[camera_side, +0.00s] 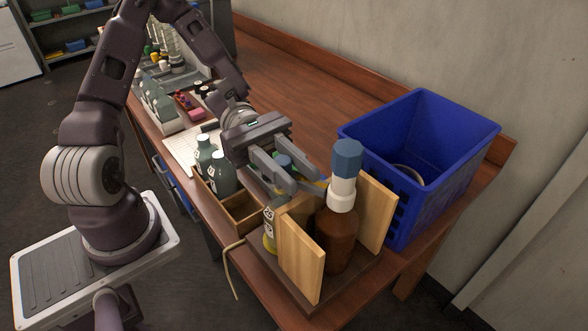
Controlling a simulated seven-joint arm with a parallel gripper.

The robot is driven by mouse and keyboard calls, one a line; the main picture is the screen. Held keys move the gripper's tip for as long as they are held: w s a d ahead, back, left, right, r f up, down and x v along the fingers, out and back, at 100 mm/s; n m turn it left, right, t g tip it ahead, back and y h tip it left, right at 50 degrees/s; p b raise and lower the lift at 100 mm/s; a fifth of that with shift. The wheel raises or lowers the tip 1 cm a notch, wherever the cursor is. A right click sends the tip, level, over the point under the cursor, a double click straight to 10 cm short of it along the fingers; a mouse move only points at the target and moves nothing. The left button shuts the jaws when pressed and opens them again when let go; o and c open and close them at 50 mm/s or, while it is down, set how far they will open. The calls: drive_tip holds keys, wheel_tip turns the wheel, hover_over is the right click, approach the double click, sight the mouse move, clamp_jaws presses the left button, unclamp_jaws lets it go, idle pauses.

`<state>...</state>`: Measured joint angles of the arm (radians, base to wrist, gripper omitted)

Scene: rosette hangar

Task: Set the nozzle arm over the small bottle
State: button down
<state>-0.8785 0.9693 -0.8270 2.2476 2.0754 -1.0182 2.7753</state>
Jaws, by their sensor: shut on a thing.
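A large brown bottle (337,240) stands upright between two light wooden boards, with a white collar and a blue faceted cap (347,158). My gripper (306,188) reaches in from the left, beside the bottle's neck. Its fingers are closed on a thin yellow piece (321,183), apparently the nozzle arm, mostly hidden by the fingers. A smaller yellow-labelled bottle (269,232) stands left of the brown one, partly behind the near board. A teal cap (283,161) shows behind the fingers; I cannot tell whether it belongs to that bottle.
The wooden boards (301,262) (376,212) flank the brown bottle closely. A blue crate (428,205) stands at the right. Grey-green bottles (221,172) sit in a wooden divided box (240,213) on the left. The table behind the gripper (290,88) is clear.

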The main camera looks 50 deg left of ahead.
idle(0.5)
drive_tip(key=w+a+m+g+y, duration=0.1)
drive_tip(key=w+m+g+y, duration=0.5)
drive_tip(key=m+g, duration=0.4)
drive_tip(key=shift+g+y, duration=0.5)
drive_tip(key=shift+g, duration=1.3)
drive_tip(key=shift+a, duration=0.1)
drive_tip(key=c, duration=1.1)
unclamp_jaws()
drive_tip(key=shift+c, duration=0.2)
drive_tip(key=shift+w, duration=0.1)
